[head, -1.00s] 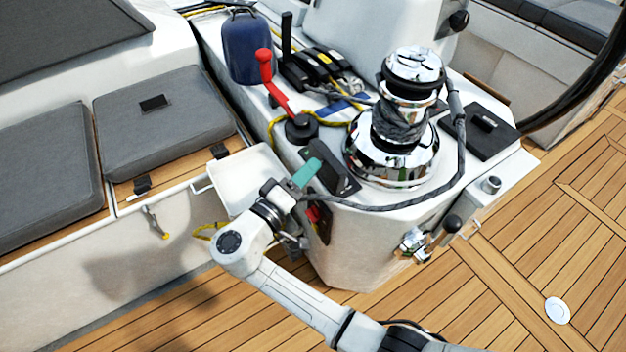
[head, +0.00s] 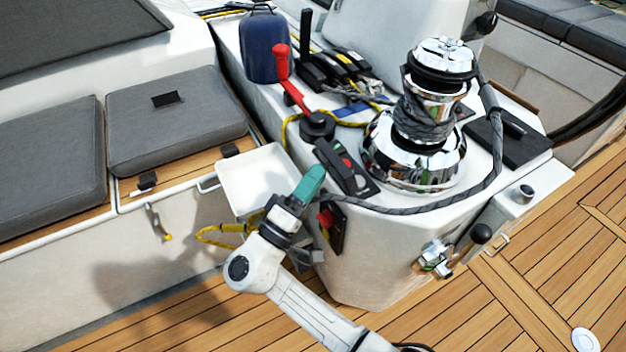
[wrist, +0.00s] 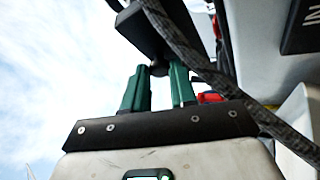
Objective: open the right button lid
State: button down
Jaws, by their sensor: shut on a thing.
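The black button panel (head: 346,168) lies on the console top, left of the chrome winch, with a red button visible. The tilt of its lids is too small to tell. My gripper (head: 316,173), with teal fingers, points up beside the panel's lower left. In the wrist view, its two green fingers (wrist: 158,78) close around a small dark roundish piece (wrist: 158,69) under a black block (wrist: 150,30). I cannot tell whether this piece belongs to the right lid. The fingers partly hide the area behind them.
The chrome winch (head: 420,150) stands right of the panel. A grey rope (head: 440,205) runs from it past my gripper. A red switch (head: 327,219) is on the console side. A white open bin (head: 262,180) is left of my gripper. A red lever (head: 281,65) rises behind.

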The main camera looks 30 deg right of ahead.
jog(key=c, duration=1.2)
grip_release()
jog(key=b+v, duration=0.1)
jog(key=v, duration=0.9)
jog(key=shift+s+a+f+b, duration=0.15)
jog(key=shift+a+b, duration=0.2)
jog(key=shift+b, duration=0.05)
